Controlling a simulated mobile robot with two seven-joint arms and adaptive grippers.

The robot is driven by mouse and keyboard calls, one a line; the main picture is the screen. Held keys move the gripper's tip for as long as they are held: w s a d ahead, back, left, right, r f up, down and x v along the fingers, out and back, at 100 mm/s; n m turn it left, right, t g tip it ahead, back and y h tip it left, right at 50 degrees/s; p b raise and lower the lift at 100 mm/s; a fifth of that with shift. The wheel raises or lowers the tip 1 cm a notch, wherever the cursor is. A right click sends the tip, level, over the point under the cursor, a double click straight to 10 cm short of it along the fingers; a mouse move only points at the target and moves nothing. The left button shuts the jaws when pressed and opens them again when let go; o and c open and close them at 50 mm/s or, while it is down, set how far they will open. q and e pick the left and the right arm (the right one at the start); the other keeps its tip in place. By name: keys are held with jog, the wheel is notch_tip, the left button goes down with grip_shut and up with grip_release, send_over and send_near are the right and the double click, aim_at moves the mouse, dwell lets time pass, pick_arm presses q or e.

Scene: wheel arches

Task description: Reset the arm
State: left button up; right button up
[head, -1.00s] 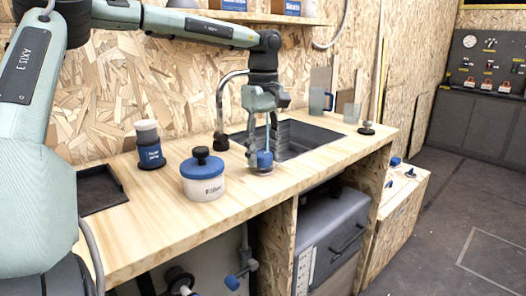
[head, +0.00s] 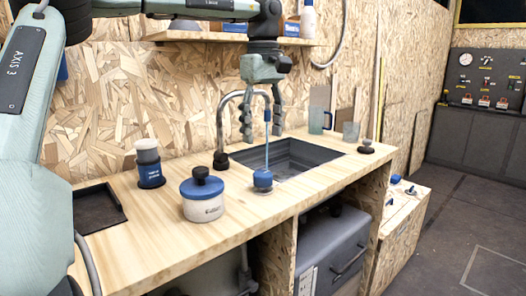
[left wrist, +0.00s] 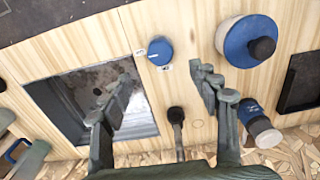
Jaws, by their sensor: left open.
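My left gripper (head: 262,128) hangs open and empty over the counter, with its fingers pointing down and spread apart. Its spread fingers also show in the left wrist view (left wrist: 163,92). A blue piece with a thin upright rod (head: 262,179) stands on the counter at the front edge of the sink, below the gripper. From above, it is a blue disc (left wrist: 160,51) beyond the fingertips, apart from them. My left arm reaches in from the upper left. My right gripper is not in view.
A blue-lidded white jar (head: 202,200), a blue-and-white container (head: 149,165) and a dark tray (head: 97,208) are on the left of the wooden counter. The grey tap (head: 221,135) stands beside the sink (head: 285,160). A shelf (head: 240,40) runs above.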

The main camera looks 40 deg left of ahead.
pick_arm(q)
jog(key=shift+r, duration=1)
